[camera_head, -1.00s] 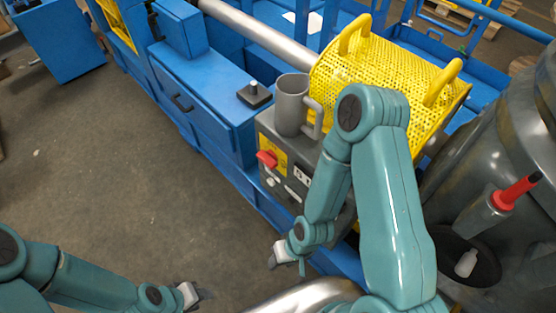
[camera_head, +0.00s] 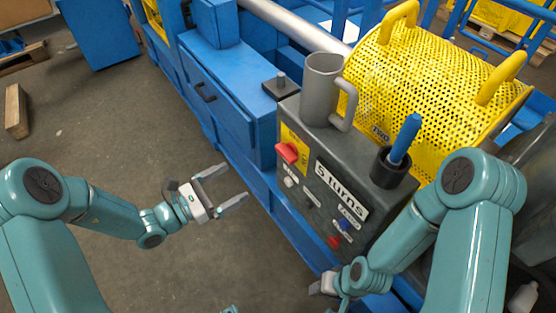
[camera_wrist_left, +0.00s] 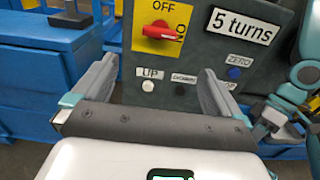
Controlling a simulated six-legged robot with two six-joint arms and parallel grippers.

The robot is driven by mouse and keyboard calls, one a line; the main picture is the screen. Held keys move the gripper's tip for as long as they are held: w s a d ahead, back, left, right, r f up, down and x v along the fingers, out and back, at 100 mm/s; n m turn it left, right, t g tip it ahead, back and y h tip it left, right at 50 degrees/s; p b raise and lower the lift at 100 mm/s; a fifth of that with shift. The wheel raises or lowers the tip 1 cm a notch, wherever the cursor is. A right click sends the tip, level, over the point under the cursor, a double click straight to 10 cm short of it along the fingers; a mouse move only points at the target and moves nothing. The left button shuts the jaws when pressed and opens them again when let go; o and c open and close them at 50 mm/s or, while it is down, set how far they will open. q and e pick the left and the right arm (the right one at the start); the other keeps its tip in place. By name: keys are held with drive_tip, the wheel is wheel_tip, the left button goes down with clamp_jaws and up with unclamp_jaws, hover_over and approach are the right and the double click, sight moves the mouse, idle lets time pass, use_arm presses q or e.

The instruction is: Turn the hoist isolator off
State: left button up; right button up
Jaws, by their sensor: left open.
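The hoist isolator is a red knob (camera_head: 287,152) on a yellow plate (camera_head: 294,142), on the front of a dark grey control box (camera_head: 330,165). In the left wrist view the red knob (camera_wrist_left: 162,32) lies roughly level, below the word OFF on the yellow plate (camera_wrist_left: 150,14). My left gripper (camera_head: 228,186) is open and empty, left of and apart from the knob, its fingers toward the box. In the left wrist view its fingers (camera_wrist_left: 158,72) frame the panel below the knob. My right gripper (camera_head: 325,285) is low near the box; its jaws are unclear.
A grey mug (camera_head: 320,90) and a black cup with a blue handle (camera_head: 404,140) stand on the box. A yellow perforated guard (camera_head: 430,80) is behind.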

sight(282, 154)
use_arm(q)
drive_tip(key=x, duration=1.6)
drive_tip(key=c, duration=1)
